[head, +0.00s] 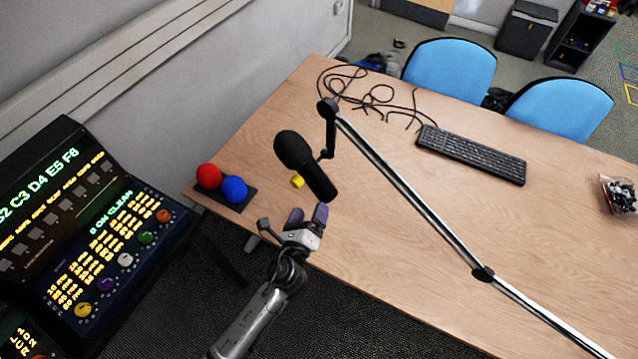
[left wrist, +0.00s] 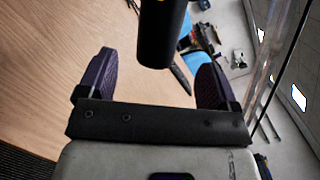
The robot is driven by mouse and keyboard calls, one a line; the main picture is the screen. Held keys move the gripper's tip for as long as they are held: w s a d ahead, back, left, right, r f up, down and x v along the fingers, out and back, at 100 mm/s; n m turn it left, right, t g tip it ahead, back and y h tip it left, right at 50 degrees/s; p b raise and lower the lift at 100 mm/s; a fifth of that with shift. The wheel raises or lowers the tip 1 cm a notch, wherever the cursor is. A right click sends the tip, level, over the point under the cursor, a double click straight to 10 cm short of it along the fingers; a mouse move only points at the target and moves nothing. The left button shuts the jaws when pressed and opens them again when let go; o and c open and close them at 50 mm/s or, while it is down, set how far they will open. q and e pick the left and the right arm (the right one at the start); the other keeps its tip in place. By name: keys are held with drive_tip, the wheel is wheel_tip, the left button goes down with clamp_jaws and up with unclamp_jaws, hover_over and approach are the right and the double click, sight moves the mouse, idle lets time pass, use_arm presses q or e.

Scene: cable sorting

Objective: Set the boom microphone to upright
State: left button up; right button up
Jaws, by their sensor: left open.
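The black boom microphone (head: 306,165) hangs at the end of a jointed boom arm (head: 420,206) above the table. It is tilted, with its rounded foam head at upper left and its narrower end at lower right. My left gripper (head: 308,214) is open just below the narrower end. In the left wrist view, that dark end (left wrist: 162,35) shows between and beyond the two purple fingers (left wrist: 155,85), and nothing is held. The foam head is out of the left wrist view. My right gripper is not in view.
The wooden table (head: 400,260) carries a keyboard (head: 470,153), loose black cables (head: 365,90), a yellow block (head: 297,181) and red and blue balls (head: 222,184) on a dark base. A lit control console (head: 110,240) stands at left. The front of the table is clear.

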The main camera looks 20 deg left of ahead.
sight(317, 193)
use_arm(q)
drive_tip(key=w, duration=0.6)
drive_tip(key=w+a, duration=0.1)
drive_tip(key=w, duration=0.2)
drive_tip(key=shift+c, duration=0.5)
drive_tip(key=c, duration=1.2)
